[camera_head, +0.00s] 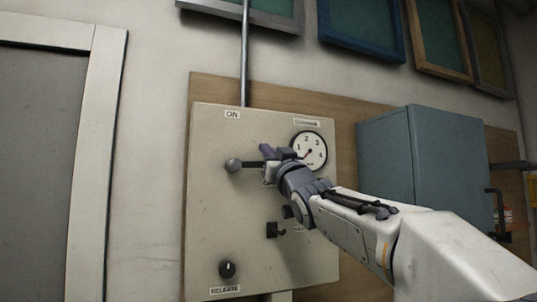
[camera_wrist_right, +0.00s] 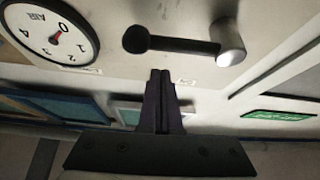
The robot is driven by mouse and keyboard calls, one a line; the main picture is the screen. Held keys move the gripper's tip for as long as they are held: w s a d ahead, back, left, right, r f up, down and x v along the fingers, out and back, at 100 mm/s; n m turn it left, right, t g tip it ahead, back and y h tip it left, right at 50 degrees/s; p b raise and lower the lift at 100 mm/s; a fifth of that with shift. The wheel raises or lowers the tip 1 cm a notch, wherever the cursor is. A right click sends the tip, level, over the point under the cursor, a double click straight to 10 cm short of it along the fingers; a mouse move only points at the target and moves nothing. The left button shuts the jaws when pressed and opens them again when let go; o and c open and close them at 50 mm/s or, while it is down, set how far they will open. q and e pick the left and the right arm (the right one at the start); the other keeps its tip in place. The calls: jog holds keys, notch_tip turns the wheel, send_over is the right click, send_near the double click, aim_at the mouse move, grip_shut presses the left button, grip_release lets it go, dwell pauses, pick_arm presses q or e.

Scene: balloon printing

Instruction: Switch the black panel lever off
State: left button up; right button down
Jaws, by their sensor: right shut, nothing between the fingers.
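The black lever (camera_head: 252,164) is on the cream panel (camera_head: 215,215) in the head view. It lies about level, from a silver hub (camera_head: 234,165) at its left toward my right gripper (camera_head: 266,152). In the wrist view the black lever (camera_wrist_right: 185,46) shows whole, with a round black knob (camera_wrist_right: 136,39) at one end and the silver hub (camera_wrist_right: 231,45) at the other. My right gripper (camera_wrist_right: 160,73) is shut and empty, its fingertips close beside the lever. I cannot tell whether they touch. In the head view the gripper hides the lever's knob end. My left gripper is out of view.
A round gauge (camera_head: 310,151) is right of the lever, close to my wrist. An ON label (camera_head: 232,115) is above. A small black switch (camera_head: 273,230) and a black knob (camera_head: 228,268) are lower on the panel. A blue-grey cabinet (camera_head: 425,155) stands at the right.

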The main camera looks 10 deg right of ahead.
pick_arm(q)
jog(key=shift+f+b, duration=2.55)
jog(key=shift+b, duration=0.45)
pick_arm(e)
jog(key=r+v, duration=0.1)
jog(key=v, duration=0.8)
jog(key=shift+s+f, duration=0.15)
jog(key=shift+s, duration=0.4)
